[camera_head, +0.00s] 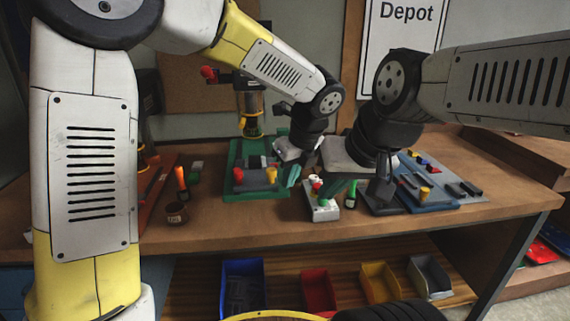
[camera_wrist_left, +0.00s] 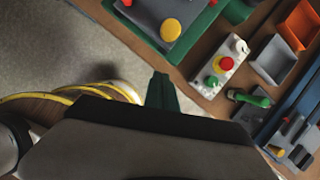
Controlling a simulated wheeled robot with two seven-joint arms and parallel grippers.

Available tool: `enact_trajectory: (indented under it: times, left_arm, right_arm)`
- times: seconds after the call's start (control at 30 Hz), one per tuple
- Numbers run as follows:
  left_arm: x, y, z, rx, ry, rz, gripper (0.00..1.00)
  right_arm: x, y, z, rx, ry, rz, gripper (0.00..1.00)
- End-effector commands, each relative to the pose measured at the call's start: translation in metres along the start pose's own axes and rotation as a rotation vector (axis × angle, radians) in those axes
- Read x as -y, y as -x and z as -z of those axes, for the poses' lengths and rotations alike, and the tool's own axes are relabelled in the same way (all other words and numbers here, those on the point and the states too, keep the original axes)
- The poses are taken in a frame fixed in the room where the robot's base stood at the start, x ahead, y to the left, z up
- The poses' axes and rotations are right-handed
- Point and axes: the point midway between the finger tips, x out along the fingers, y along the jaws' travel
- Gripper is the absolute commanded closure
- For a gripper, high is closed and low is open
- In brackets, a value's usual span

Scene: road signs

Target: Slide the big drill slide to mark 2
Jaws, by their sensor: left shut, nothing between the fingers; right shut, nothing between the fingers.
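The big drill (camera_head: 250,105) stands at the back of the workbench on a green base (camera_head: 240,160). A grey block (camera_head: 257,180) with a red knob and a yellow knob sits on that base; it looks like the drill slide. In the left wrist view the grey block (camera_wrist_left: 150,22) is at the top. My left gripper (camera_head: 293,177) is shut and empty, just right of the block and apart from it. Its green fingers show in the left wrist view (camera_wrist_left: 162,92). I cannot read any marks.
A white control box (camera_head: 321,206) with coloured buttons stands right of the base. A green-bodied tool (camera_head: 351,195) and a blue tray (camera_head: 428,197) are farther right. Coloured bins (camera_head: 318,290) are on the shelf below.

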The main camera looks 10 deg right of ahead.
Motion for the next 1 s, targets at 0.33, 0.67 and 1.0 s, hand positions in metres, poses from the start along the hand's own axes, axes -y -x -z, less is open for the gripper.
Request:
enact_trajectory:
  times: [0.33,0.67,1.0]
  left_arm:
    - [-0.001,-0.041,-0.028,-0.001,0.004,-0.001,1.0]
    - [0.0,-0.044,-0.038,0.0,0.002,0.0,1.0]
    - [0.002,-0.046,-0.042,-0.001,0.003,-0.001,1.0]
  right_arm:
    - [0.0,0.0,0.0,0.0,0.0,0.0,1.0]
    - [0.0,0.0,0.0,0.0,0.0,0.0,1.0]
    - [0.0,0.0,0.0,0.0,0.0,0.0,1.0]
